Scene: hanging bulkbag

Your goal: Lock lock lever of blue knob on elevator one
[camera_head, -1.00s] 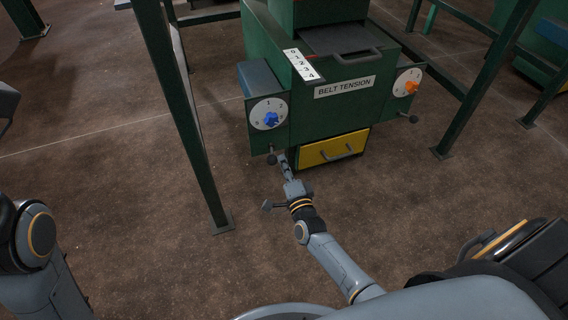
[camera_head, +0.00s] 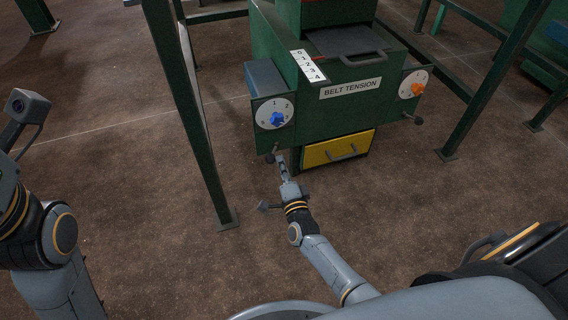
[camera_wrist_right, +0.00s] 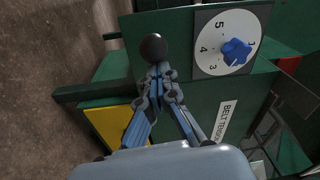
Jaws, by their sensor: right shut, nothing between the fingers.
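The blue knob (camera_head: 277,119) sits on a white numbered dial at the left of the green machine, and it also shows in the wrist view (camera_wrist_right: 236,51). Its lock lever (camera_head: 270,158) hangs below the dial and tilts slightly left, with a dark ball end (camera_wrist_right: 153,47) in the wrist view. My right gripper (camera_head: 281,158) is shut and empty, just right of the lever. In the wrist view its fingertips (camera_wrist_right: 160,71) are close by the ball; contact is unclear. My left arm shows at the left edge, but its gripper is out of view.
An orange knob (camera_head: 418,90) with its own lever (camera_head: 418,121) is on the machine's right side. A yellow drawer (camera_head: 337,149) with a handle is low in front. A green post (camera_head: 188,110) stands left of the dial. The floor before the machine is clear.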

